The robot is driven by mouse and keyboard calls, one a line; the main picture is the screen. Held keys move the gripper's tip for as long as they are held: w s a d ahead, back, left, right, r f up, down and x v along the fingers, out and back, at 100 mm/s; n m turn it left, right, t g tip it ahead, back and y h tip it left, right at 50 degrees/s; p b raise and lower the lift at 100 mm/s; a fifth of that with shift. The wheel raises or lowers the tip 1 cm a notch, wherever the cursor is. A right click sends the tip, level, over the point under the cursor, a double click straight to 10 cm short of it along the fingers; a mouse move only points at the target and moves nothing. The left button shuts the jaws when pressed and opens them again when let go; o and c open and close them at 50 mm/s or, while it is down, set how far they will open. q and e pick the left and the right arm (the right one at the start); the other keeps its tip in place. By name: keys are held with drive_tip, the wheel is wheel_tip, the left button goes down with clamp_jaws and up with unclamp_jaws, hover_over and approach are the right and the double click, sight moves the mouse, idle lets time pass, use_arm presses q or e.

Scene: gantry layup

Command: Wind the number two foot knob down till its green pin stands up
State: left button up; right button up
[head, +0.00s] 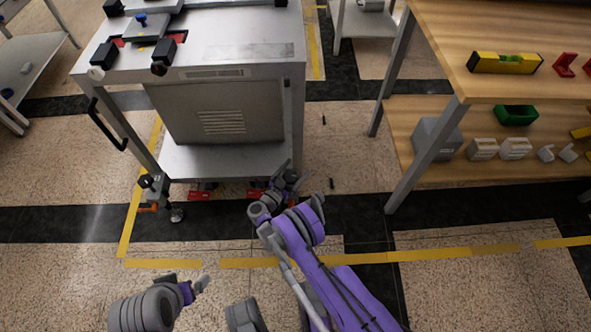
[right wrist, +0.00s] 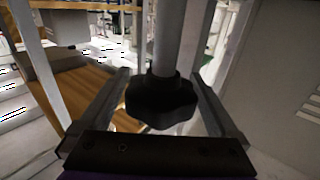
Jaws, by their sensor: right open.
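A black lobed knob (right wrist: 162,101) on a grey vertical post shows in the right wrist view. My right gripper (right wrist: 162,78) is open, with one finger on each side of the knob; I cannot tell if either touches it. In the head view my right gripper (head: 286,179) is low at the front right leg of the grey metal cart (head: 225,165) and hides that foot. The cart's front left foot (head: 155,187) shows dark parts and an orange piece. No number or raised green pin can be made out. My left gripper (head: 202,285) is at the lower left, away from the cart; its jaws are unclear.
Red pieces (head: 200,191) lie on the floor under the cart's front edge. A wooden workbench (head: 495,75) stands to the right, its near leg (head: 425,155) close to my right arm. Small dark items (head: 331,183) lie on the floor between. Floor left of the cart is clear.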

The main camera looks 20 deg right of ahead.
drive_tip(key=shift+a, duration=0.1)
drive_tip(key=v, duration=1)
drive_tip(key=shift+s+a+p, duration=0.25)
drive_tip(key=shift+s+p, duration=0.05)
